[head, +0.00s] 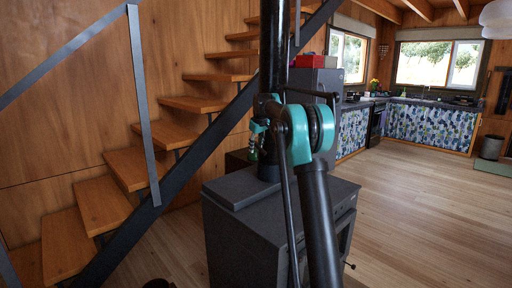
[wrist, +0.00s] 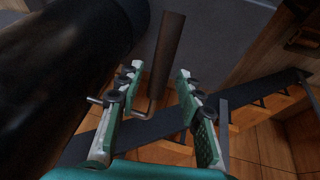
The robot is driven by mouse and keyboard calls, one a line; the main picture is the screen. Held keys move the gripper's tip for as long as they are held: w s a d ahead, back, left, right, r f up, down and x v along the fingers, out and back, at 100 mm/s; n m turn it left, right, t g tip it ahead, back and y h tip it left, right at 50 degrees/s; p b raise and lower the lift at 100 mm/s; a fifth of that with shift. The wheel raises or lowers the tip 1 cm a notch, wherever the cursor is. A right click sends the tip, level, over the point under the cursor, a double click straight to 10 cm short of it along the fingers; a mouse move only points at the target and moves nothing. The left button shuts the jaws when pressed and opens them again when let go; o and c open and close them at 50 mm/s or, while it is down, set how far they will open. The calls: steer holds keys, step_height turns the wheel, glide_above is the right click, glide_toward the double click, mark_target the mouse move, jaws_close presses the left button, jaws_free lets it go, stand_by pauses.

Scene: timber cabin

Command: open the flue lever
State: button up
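The flue lever shows in the wrist view as a thin bent metal rod with a brown cylindrical handle (wrist: 168,50). Its rod runs from beside the black flue pipe (wrist: 62,70) and passes behind my left finger. My gripper (wrist: 159,74) is open, and the handle appears between its two fingers, with gaps on both sides. I cannot tell whether the handle lies between the tips or just beyond them. In the head view, my gripper (head: 256,138) is small and partly hidden by my arm, beside the flue pipe (head: 273,45). The lever cannot be made out there.
The dark stove (head: 238,225) stands below the flue pipe. Wooden stairs (head: 135,168) with a dark sloping stringer rise behind it. A dark grey cabinet (head: 318,85) with a red box (head: 308,61) on top stands behind. The wooden floor (head: 425,210) at right is clear.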

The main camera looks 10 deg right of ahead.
steer(key=shift+c, duration=0.4)
jaws_close()
steer(key=t+y, duration=0.1)
steer(key=f+t, duration=0.1)
steer(key=shift+w+a+f+t+y, duration=0.1)
steer(key=shift+w+f+t+y, duration=0.2)
steer(key=shift+y, duration=0.1)
steer(key=shift+w+a+f+m+t+y, duration=0.35)
steer(key=shift+w+t+y, duration=0.35)
steer(key=shift+t, duration=0.75)
steer(key=shift+w+a+f+m+t+y, duration=0.3)
steer(key=shift+a+t+y, duration=0.2)
steer(key=shift+t+y, duration=0.75)
steer(key=shift+w+a+f+m+t+y, duration=0.35)
steer(key=shift+w+t+y, duration=0.3)
steer(key=shift+t, duration=0.95)
steer(key=shift+a+r, duration=0.1)
steer(key=shift+a, duration=0.05)
